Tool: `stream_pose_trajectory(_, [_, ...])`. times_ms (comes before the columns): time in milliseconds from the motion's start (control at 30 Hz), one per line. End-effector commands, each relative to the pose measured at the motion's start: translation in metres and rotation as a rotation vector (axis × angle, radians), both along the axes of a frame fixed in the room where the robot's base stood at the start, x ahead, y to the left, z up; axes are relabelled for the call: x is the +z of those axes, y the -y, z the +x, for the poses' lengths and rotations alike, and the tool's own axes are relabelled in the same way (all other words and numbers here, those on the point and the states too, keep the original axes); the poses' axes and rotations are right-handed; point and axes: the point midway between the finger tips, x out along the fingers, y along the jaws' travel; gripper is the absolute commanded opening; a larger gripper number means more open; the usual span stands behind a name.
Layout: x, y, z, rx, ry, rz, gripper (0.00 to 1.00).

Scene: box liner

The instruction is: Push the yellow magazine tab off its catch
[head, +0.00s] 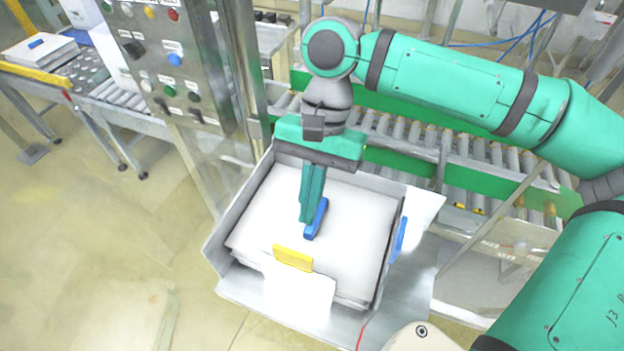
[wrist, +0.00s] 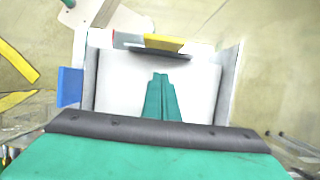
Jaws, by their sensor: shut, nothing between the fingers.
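The yellow tab (head: 293,258) stands at the near edge of the magazine (head: 222,232), in front of a stack of white sheets (head: 350,225). It also shows in the wrist view as a yellow bar (wrist: 164,43) at the far edge of the stack. My gripper (head: 306,218) points down over the sheets with its teal fingers together and empty. In the wrist view the fingertips (wrist: 160,75) lie short of the yellow tab, with a visible gap. Whether the fingertips touch the sheets is unclear.
A blue piece (head: 316,219) lies beside my fingertips in the head view. Another blue tab (head: 400,238) is on the magazine's right side. A control panel (head: 165,60) stands at the left, and a roller conveyor (head: 470,155) runs behind. Open floor lies at the near left.

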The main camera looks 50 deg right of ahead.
Motion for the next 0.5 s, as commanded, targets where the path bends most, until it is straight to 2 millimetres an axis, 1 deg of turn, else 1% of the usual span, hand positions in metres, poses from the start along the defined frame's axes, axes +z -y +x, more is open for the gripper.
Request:
stream_pose_trajectory(33, [-0.009, -0.003, -0.003, 0.001, -0.003, 0.0, 0.0])
stream_pose_trajectory(100, [-0.016, -0.008, -0.005, 0.0, -0.002, -0.002, 0.0])
stream_pose_trajectory(300, [-0.015, -0.032, -0.015, 0.0, -0.001, -0.003, 0.0])
stream_pose_trajectory(500, [-0.015, -0.041, -0.018, -0.002, 0.0, -0.001, 0.0])
